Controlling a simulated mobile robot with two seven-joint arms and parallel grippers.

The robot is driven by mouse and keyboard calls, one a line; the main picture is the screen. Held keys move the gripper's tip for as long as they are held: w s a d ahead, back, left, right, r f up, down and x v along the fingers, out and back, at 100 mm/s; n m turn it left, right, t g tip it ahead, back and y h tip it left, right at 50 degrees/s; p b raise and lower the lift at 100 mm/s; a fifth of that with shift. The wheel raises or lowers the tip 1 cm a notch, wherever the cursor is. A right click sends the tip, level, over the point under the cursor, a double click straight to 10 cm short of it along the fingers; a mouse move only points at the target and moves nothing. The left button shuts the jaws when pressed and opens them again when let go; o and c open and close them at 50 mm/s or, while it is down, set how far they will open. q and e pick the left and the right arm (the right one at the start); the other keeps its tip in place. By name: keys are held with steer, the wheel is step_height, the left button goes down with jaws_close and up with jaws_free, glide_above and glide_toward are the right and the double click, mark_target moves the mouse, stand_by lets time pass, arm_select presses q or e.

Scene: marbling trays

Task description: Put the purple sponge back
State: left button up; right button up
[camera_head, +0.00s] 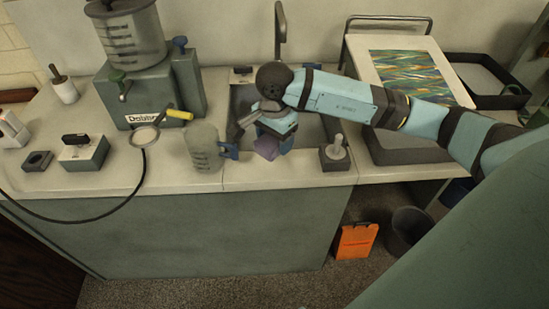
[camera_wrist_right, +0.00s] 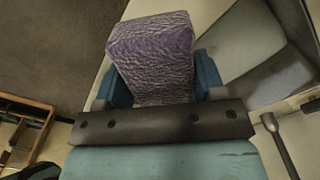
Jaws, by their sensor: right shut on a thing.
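The purple sponge (camera_head: 267,148) is a small block held at the end of my right arm, over the front part of the sink (camera_head: 243,97). My right gripper (camera_head: 272,135) is shut on it. In the right wrist view the sponge (camera_wrist_right: 152,55) stands out beyond the gripper, between the blue fingers (camera_wrist_right: 158,92). It looks rough and purple-grey. I cannot tell in the head view whether the sponge touches the sink's front edge. My left gripper is not in view.
A clear measuring jug (camera_head: 204,148) stands close left of the right gripper. A dark block with a pale handle (camera_head: 335,155) stands to the right. A marbled sheet (camera_head: 412,78) lies on a board at the back right. An orange item (camera_head: 356,241) and a dark bin (camera_head: 409,230) are below the counter.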

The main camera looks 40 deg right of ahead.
mark_target(275, 167)
step_height(275, 167, down, 4)
steer(key=shift+r, duration=0.1)
steer(key=shift+f, duration=1.95)
steer(key=shift+o, duration=1.1)
steer(key=shift+f, duration=0.1)
steer(key=o, duration=0.4)
steer(key=shift+o, duration=0.2)
